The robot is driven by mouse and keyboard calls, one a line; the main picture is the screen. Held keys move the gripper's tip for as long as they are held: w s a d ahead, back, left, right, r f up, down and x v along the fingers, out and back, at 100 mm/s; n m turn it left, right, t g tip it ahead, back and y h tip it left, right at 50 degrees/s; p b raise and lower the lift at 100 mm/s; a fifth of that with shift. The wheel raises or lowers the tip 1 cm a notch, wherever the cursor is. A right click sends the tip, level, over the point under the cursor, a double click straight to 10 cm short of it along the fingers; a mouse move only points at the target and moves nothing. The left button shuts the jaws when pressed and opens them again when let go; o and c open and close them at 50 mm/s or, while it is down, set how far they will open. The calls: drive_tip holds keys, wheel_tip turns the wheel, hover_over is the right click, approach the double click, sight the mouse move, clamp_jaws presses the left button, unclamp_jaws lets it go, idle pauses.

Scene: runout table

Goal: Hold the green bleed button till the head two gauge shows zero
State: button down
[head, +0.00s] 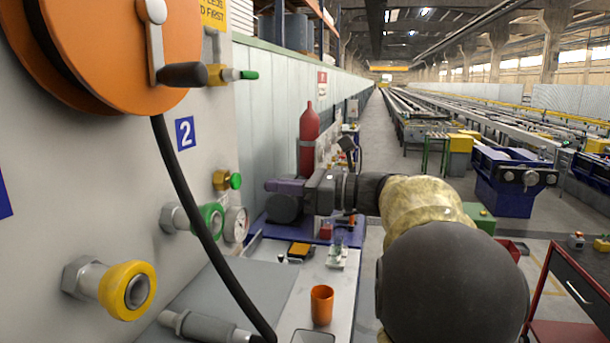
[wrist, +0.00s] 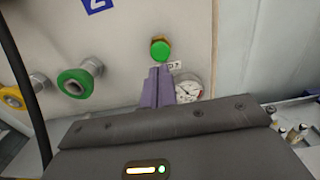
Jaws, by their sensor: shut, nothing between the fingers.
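The green bleed button (head: 236,181) sits on a brass fitting on the pale panel, below and right of the blue "2" sign. It also shows in the wrist view (wrist: 160,50). The round white gauge (head: 236,224) is just below the button, and it shows in the wrist view (wrist: 188,91) partly behind my fingers and wrist. Its needle is too small to read surely. My gripper (head: 268,186) has purple fingers, shut and empty, pointing at the panel. In the head view a small gap shows between fingertips and button. In the wrist view the fingertips (wrist: 160,70) are just under it.
A green-ringed coupling (head: 211,219) and a yellow-ringed coupling (head: 139,290) stick out left of the button. A black hose (head: 195,215) hangs from the orange reel (head: 130,55) across the panel. An orange cup (head: 322,305) stands on the bench below.

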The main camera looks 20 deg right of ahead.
sight(238, 183)
drive_tip(key=p+x, duration=0.3)
drive_tip(key=x, duration=0.1)
drive_tip(key=shift+w+a+r, duration=0.1)
drive_tip(key=shift+w+a, duration=0.35)
drive_tip(key=shift+a, duration=0.1)
